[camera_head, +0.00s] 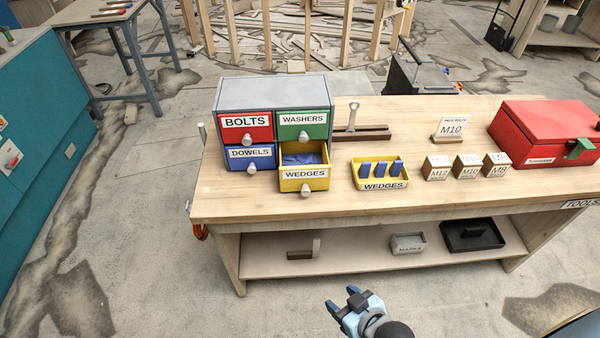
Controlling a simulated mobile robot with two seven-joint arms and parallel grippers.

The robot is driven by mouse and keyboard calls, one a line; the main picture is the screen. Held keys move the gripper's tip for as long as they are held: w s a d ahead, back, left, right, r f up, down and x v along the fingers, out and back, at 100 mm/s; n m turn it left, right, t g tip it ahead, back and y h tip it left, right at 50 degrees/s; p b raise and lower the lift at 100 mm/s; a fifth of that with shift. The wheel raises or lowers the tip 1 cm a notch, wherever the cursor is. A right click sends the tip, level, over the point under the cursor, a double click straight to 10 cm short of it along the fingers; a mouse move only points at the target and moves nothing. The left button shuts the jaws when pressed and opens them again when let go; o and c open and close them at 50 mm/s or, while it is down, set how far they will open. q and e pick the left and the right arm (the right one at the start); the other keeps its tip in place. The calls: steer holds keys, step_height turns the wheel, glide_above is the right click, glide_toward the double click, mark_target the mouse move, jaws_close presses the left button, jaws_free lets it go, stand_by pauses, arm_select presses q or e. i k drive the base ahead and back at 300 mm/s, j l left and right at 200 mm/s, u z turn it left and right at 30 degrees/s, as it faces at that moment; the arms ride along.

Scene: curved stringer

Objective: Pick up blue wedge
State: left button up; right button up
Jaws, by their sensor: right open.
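Several blue wedges (381,168) stand in a row in a yellow tray (381,184) labelled WEDGES on the workbench. More blue pieces (302,159) lie in the open yellow drawer (304,182), also labelled WEDGES, at the lower right of the small drawer cabinet. My right gripper (340,299) is at the bottom centre, in front of the bench and below its top. It is open and empty, well apart from the wedges. My left gripper does not show.
The cabinet (272,93) stands left on the workbench (440,196). Small labelled blocks (467,167) and a red toolbox (543,133) are right of the tray. A sign M10 (450,128) stands behind. The lower shelf (350,256) holds a mallet and bins. Bench space before the tray is clear.

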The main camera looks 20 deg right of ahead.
mark_target(395, 170)
steer(key=z, duration=1.3)
